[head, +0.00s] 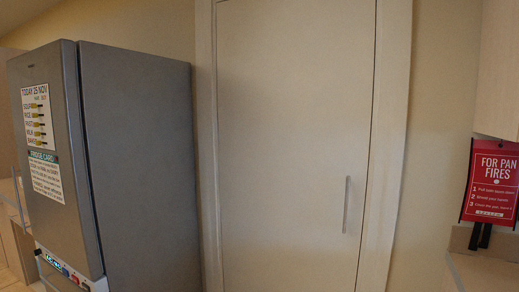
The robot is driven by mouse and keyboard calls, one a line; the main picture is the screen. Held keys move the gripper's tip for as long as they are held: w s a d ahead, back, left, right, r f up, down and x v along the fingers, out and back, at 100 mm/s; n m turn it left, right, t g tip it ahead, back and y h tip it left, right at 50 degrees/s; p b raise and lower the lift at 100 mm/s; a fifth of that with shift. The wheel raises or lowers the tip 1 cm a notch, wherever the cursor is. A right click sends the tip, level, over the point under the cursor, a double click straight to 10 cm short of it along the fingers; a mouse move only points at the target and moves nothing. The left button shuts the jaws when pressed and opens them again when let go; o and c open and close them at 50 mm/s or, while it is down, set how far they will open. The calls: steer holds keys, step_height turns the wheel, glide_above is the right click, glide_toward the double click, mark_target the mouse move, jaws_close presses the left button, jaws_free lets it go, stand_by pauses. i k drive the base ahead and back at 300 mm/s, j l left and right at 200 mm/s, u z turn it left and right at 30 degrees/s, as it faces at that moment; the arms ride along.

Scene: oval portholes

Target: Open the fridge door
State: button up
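The fridge (140,165) is a tall dark grey cabinet at the left of the head view. Its front, with the fridge door (75,225), faces left and is seen at a steep angle. The door looks shut against the body. A thin pale upright bar (18,197) shows by the door's far left edge; I cannot tell if it is the handle. Two paper notices (38,116) are on the door, one above the other. My gripper is not in view.
A tall pale door (290,130) with a slim upright handle (347,205) stands shut in the middle. A red pan-fire sign (491,183) hangs at the right above a counter (485,270). A white panel with small coloured marks (65,272) sits low on the fridge front.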

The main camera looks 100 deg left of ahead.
mark_target(54, 174)
steer(key=u, duration=4.1)
